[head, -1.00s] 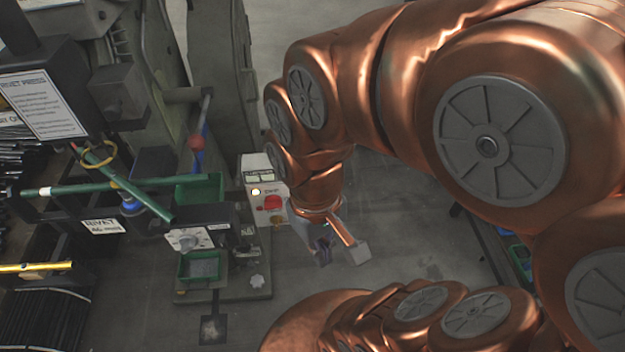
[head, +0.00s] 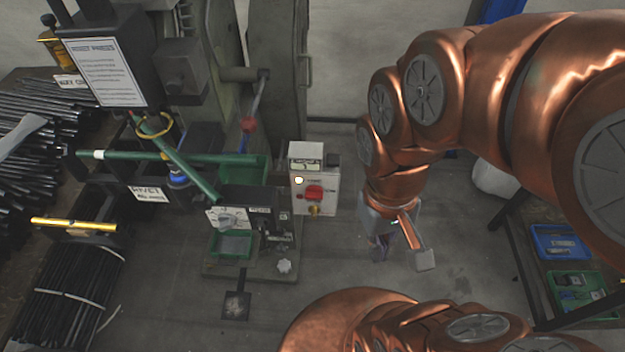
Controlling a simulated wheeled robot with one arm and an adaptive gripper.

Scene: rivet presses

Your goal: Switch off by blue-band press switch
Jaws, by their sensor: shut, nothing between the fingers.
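The box carries a red rotary switch (head: 314,192), a lit pale lamp (head: 299,180) and a small yellow part below. A small display sits on top of the box. My gripper (head: 402,258) hangs to the right of and below the switch box, clear of it, and points downward. Its fingers are partly hidden, and it holds nothing.
A green tray (head: 231,257) and a dial unit sit on the press base. Racks of dark rods (head: 35,150) fill the left. A shelf with a blue bin (head: 560,243) and a green bin (head: 577,290) stands at the right. Floor between is clear.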

